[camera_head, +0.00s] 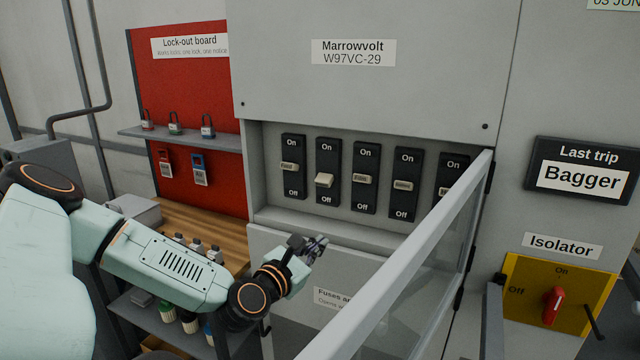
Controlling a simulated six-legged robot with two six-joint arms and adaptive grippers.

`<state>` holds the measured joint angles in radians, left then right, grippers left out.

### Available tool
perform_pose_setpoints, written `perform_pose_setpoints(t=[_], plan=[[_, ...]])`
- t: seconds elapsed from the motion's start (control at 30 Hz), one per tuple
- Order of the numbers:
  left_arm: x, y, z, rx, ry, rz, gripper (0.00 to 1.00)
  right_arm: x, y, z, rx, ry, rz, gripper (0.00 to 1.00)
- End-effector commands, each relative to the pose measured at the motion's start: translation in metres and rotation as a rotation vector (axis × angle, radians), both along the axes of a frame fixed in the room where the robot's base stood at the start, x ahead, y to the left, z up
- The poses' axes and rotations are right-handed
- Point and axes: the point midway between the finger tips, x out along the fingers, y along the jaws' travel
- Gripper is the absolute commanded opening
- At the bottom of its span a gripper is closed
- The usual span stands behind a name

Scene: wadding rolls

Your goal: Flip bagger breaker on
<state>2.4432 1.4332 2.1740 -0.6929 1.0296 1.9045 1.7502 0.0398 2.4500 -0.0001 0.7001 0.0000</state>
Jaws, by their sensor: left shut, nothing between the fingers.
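Several black breakers stand in a row in the grey cabinet's recess, each marked On above and Off below. The second from the left (327,195) has its pale lever (324,180) tilted lower than its neighbours. The first (293,150), third (365,196) and fourth (406,205) have levers near mid-height. The fifth (453,168) is partly hidden by the open cover's frame. Lever names are too small to read. A "Last trip" sign (582,179) reads Bagger. My left gripper (318,246) is shut and empty, below the recess and apart from the breakers. My right gripper is not in view.
The clear cover's frame (420,255) swings out toward me right of the breakers. A yellow isolator plate (522,312) with an upright red handle (552,305) is at right. The red lock-out board (185,100) and wooden bench (178,216) are left. Space before the left breakers is free.

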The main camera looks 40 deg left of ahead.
Motion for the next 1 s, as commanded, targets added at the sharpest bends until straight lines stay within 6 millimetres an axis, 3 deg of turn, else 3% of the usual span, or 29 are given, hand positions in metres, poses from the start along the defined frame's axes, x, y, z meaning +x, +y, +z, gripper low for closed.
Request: perform_pose_setpoints(t=[0.03, 0.1, 0.27, 0.77, 1.0], plan=[[-0.001, 0.011, 0.020, -0.073, -0.054, 0.038, 0.00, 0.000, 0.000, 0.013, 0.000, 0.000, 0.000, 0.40], [-0.002, 0.021, 0.035, -0.163, -0.118, 0.075, 0.00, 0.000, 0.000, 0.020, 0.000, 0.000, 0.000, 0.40], [-0.005, 0.036, 0.053, -0.289, -0.213, 0.120, 0.00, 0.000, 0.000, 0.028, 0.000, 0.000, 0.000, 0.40], [-0.004, 0.040, 0.054, -0.322, -0.238, 0.129, 0.00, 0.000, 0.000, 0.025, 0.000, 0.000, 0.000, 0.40], [0.010, 0.044, 0.052, -0.320, -0.239, 0.127, 0.00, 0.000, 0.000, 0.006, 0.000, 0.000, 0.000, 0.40]])
